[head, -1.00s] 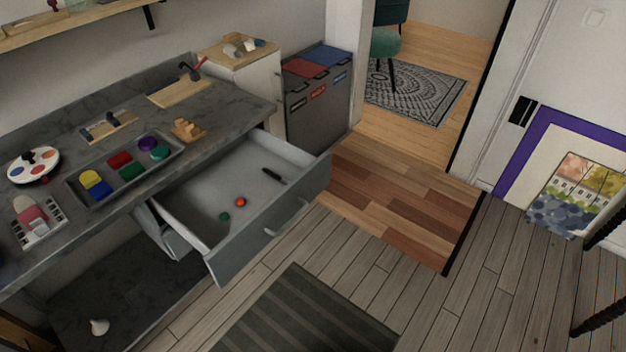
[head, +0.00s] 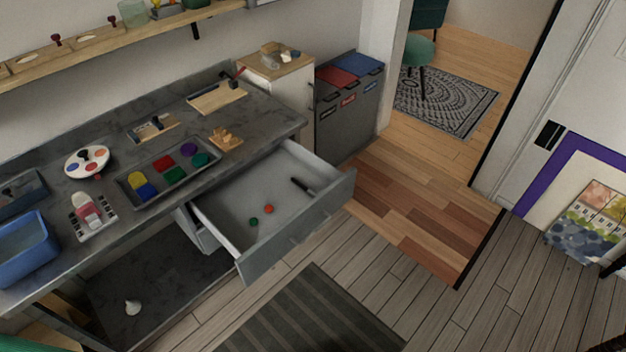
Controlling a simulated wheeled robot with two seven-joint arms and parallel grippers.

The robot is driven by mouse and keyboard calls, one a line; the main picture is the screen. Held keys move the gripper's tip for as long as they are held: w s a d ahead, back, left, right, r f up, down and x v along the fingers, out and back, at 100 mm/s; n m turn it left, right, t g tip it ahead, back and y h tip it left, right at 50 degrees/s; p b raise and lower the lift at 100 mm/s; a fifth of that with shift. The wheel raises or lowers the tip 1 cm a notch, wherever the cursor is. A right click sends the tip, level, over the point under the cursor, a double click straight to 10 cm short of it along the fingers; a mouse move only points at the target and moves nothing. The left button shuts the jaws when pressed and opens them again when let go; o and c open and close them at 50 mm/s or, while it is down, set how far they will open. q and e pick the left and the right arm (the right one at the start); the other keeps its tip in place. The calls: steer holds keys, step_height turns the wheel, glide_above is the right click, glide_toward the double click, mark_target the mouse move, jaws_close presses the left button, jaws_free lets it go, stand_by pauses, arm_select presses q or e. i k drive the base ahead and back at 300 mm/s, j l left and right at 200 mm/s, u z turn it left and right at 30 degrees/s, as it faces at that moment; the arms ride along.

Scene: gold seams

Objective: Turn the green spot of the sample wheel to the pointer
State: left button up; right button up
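The sample wheel (head: 87,161) is a white disc with coloured spots and a dark knob in the middle. It stands on the grey counter at the left, behind the pink-topped device. Red, blue and orange spots show on it. I cannot make out a green spot or the pointer at this size. Neither of my grippers is in view.
A tray (head: 124,187) of coloured blocks lies right of the wheel. A pink-topped device (head: 88,212) and a blue bin (head: 56,262) stand in front and left. An open drawer (head: 330,198) juts out below the counter. A wooden shelf (head: 107,38) hangs above. The floor holds a striped mat (head: 262,335).

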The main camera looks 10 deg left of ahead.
mark_target(89, 160)
steer(key=u, duration=1.6)
steer(key=i+z, duration=0.2)
steer(key=i, duration=0.25)
steer(key=i+j+z, duration=0.2)
steer(key=i, duration=0.3)
steer(key=l, duration=0.1)
